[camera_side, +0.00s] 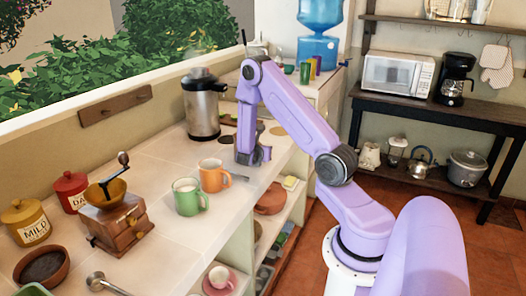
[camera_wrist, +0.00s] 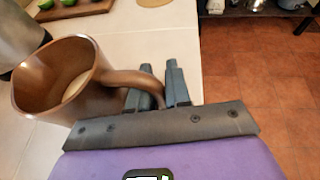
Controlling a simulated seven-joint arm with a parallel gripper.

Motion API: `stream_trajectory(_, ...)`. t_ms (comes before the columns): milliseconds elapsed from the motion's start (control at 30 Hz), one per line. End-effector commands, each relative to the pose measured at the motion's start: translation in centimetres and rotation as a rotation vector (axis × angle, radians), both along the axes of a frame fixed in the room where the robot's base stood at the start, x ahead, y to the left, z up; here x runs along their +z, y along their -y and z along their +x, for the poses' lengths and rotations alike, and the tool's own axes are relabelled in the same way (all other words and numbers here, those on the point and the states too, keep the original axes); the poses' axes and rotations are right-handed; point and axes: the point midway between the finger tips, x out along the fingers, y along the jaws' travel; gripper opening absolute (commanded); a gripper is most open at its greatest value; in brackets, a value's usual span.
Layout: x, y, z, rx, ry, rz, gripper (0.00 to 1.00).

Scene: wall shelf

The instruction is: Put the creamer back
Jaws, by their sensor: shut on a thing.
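The creamer, a brown, copper-coloured jug (camera_wrist: 88,75) with a loop handle, fills the left of the wrist view. My gripper (camera_wrist: 158,84) is shut on its handle, with the jug's body to the left of the fingers. The jug looks roughly upright, and its mouth opens toward the camera. In the side view my gripper (camera_side: 249,163) is low over the counter, beyond the orange mug, and I cannot make out the jug behind my arm. I cannot tell whether the jug's base touches the counter.
A steel urn (camera_side: 202,105) stands behind and left of my gripper. An orange mug (camera_side: 212,176) and green mug (camera_side: 188,197) stand nearer. Flat round discs (camera_side: 278,131) lie on the counter. A tray (camera_wrist: 85,10) with limes is beyond. The counter edge drops off at right.

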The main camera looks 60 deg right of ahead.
Motion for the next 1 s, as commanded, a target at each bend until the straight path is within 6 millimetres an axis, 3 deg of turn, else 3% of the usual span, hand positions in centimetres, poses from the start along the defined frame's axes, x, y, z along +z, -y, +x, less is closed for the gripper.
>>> stream_trajectory(333, -0.2, 0.0, 0.0, 0.000, 0.003, -0.003, 0.00)
stream_trajectory(367, -0.3, 0.0, 0.0, 0.000, 0.000, 0.000, 0.21)
stream_trajectory(433, -0.3, 0.0, 0.0, 0.000, 0.000, 0.000, 0.43)
stream_trajectory(800, 0.1, 0.0, 0.0, 0.001, 0.001, -0.001, 0.43)
stream_trajectory(1000, 1.2, -2.7, -0.3, 0.006, 0.000, 0.000, 0.43)
